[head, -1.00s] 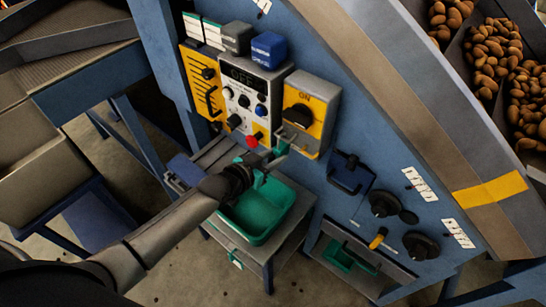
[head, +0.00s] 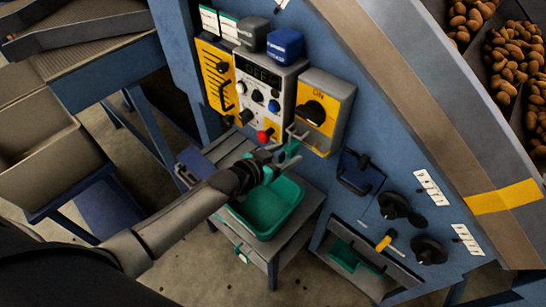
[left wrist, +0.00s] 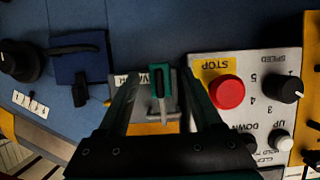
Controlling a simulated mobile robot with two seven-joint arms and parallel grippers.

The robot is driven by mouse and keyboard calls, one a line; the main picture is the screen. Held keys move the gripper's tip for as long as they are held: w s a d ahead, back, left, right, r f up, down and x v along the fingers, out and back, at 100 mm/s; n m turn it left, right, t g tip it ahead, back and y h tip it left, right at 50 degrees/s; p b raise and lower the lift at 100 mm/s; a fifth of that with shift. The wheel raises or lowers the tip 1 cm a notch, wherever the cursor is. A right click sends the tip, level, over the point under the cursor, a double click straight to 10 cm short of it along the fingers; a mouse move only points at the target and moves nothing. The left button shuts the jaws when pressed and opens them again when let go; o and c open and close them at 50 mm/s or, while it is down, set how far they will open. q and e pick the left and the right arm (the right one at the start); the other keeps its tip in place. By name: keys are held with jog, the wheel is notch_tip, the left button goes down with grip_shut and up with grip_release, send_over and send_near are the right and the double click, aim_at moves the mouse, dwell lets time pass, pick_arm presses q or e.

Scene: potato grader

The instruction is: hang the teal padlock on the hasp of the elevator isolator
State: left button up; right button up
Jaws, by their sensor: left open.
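The elevator isolator (head: 327,101) is a yellow-and-grey box with a black knob marked ON; its metal hasp (head: 299,136) sticks out at its lower left. My left gripper (head: 281,162) is just below the hasp, fingers apart. In the left wrist view, which is upside down, the teal padlock (left wrist: 160,72) shows between the open fingers of the left gripper (left wrist: 160,100), at the grey hasp (left wrist: 160,96). It appears apart from both fingers. I cannot tell whether its shackle passes through the hasp. My right gripper is not in view.
A control panel (head: 262,75) with a red STOP button (left wrist: 227,92) is beside the isolator. A green tray (head: 289,218) stands on a small cart below my gripper. A dark blue box (head: 360,172) and black knobs (head: 429,249) are at the lower right.

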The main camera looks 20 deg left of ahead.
pick_arm(q)
jog(key=p+v, duration=0.3)
jog(key=v, duration=1.2)
